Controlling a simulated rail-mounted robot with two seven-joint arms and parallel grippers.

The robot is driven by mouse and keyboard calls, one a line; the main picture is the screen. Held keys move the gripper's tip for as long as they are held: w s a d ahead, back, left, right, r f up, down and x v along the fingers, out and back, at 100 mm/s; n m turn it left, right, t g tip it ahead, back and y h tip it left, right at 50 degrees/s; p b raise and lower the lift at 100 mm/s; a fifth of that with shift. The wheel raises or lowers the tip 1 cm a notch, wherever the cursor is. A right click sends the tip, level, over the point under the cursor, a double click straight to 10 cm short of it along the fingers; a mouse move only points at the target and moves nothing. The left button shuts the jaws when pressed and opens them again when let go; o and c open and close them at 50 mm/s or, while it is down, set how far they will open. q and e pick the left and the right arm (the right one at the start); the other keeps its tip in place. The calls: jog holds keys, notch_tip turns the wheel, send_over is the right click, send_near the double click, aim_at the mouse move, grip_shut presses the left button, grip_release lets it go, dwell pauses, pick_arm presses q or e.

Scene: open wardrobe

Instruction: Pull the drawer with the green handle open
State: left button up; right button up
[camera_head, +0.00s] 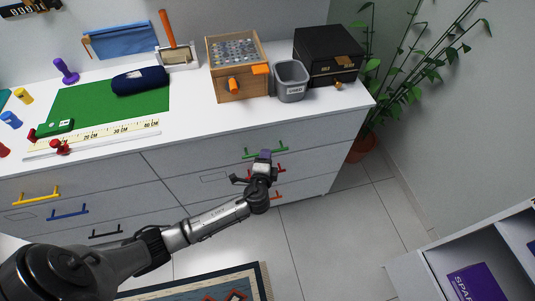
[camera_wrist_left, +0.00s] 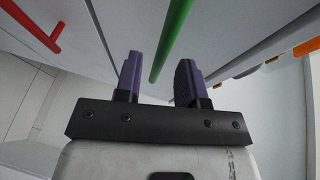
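The green handle (camera_head: 265,153) is on the top right drawer (camera_head: 215,157) of the white cabinet. That drawer looks closed in the head view. In the left wrist view the green handle (camera_wrist_left: 172,40) runs between the two purple fingertips of my left gripper (camera_wrist_left: 160,80). The fingers are apart, with space on both sides of the bar. In the head view my left gripper (camera_head: 264,156) is right at the green handle and covers part of it. My right gripper is not in view.
Red handles (camera_head: 278,169) and orange-red handles (camera_head: 276,194) are on drawers below. A yellow handle (camera_head: 36,196), a blue handle and a black handle are at left. A wooden box (camera_head: 238,84) and grey bin (camera_head: 291,82) stand on top. The floor in front is partly clear.

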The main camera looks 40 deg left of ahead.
pick_arm(q)
jog(key=shift+b+x, duration=0.3)
jog(key=shift+x, duration=1.3)
grip_shut()
